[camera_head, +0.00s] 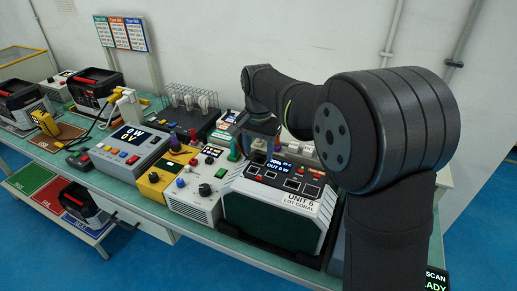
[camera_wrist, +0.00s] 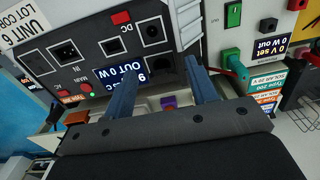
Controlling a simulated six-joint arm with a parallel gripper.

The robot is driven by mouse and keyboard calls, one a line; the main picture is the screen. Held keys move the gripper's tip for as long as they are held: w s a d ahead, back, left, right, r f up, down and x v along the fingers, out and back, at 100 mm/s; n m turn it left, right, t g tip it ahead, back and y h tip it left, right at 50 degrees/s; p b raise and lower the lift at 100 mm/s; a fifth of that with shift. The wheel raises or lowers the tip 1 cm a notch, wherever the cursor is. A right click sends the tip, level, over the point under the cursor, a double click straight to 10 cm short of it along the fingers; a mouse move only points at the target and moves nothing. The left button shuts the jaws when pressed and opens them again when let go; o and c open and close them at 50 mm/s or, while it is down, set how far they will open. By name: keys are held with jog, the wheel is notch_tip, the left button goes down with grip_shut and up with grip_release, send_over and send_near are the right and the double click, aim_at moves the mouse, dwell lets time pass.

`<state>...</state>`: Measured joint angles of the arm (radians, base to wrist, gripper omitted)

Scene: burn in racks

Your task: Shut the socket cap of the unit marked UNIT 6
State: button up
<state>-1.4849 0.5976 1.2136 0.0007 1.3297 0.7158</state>
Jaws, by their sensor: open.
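The unit marked UNIT 6 (camera_head: 276,212) is a white box with a dark green front, a black sloped panel and a lit display. In the wrist view its panel (camera_wrist: 92,68) shows several sockets, red switches, a green light and the display. I cannot clearly make out the socket cap or its lid position. My gripper (camera_wrist: 160,68) is open, with two blue fingers apart over the display edge of the panel. Nothing is seen held between them. In the head view my arm reaches behind the unit's rear edge, and the fingertips are not clear.
A white unit with knobs (camera_head: 197,192) and a yellow unit (camera_head: 160,182) stand close on the left. A purple piece (camera_wrist: 168,102) lies beyond the panel, between my fingers. A rack (camera_head: 190,98) stands behind.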

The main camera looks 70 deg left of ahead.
jog(key=c, duration=1)
jog(key=shift+o, duration=0.2)
jog(key=shift+s+d+f+t+y, duration=0.3)
jog(key=shift+t+y, duration=0.2)
jog(key=shift+t, duration=0.1)
jog(key=shift+s+d+f+t+y, duration=0.1)
jog(key=shift+f+t+y, duration=0.2)
jog(key=shift+t+y, duration=0.2)
jog(key=o, duration=1)
jog(key=shift+c, duration=0.2)
jog(key=shift+r, duration=0.1)
jog(key=v, duration=1.7)
jog(key=shift+r, duration=0.15)
jog(key=shift+c, duration=0.3)
